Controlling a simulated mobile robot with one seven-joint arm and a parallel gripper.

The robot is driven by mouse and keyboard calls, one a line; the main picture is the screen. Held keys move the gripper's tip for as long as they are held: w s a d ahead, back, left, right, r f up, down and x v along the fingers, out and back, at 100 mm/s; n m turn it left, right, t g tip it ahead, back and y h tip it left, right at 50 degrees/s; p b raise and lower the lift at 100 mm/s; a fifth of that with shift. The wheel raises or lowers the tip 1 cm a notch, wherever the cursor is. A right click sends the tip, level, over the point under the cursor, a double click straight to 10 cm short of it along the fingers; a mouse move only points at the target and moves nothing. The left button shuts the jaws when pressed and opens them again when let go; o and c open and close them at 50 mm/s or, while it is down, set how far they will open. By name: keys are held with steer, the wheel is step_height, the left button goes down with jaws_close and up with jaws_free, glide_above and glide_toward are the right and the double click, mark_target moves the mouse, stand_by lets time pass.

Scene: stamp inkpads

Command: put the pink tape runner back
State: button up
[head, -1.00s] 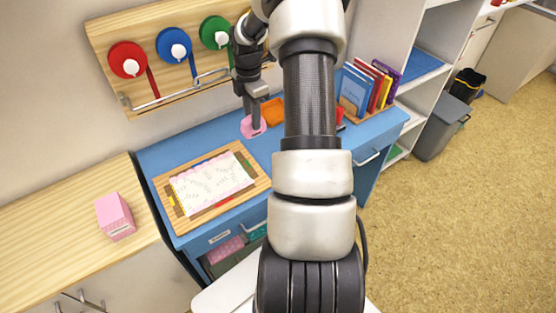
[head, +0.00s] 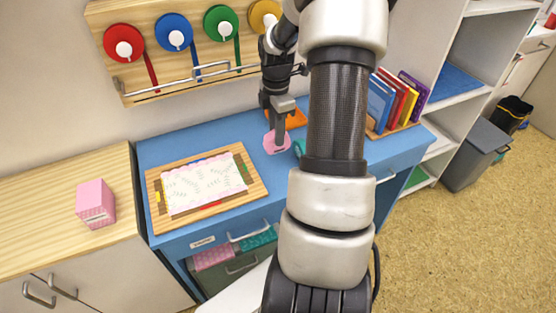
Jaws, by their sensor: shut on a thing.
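The pink tape runner (head: 272,146) is a small, rounded pink piece at the back of the blue desk (head: 260,190). My gripper (head: 277,138) points down over it and is shut on it. The fingers cover part of it. I cannot tell whether it touches the desk top. A teal rounded item (head: 300,148) sits just right of it, partly behind my arm. An orange item (head: 295,117) lies behind it, also partly hidden.
A wooden board with patterned paper (head: 205,187) lies on the desk's left. A wall rack (head: 185,70) holds coloured reels above. Books (head: 395,98) stand at the right. A pink box (head: 95,203) is on the left counter. A lower drawer with rolls (head: 213,256) shows in front.

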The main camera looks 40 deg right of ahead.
mark_target(277, 151)
step_height(277, 151, down, 8)
steer(key=shift+r+b, duration=0.15)
steer(key=shift+b, duration=0.2)
steer(key=o, duration=0.9)
step_height(277, 151, up, 12)
steer(key=shift+r+p, duration=0.1)
steer(key=shift+p, duration=0.65)
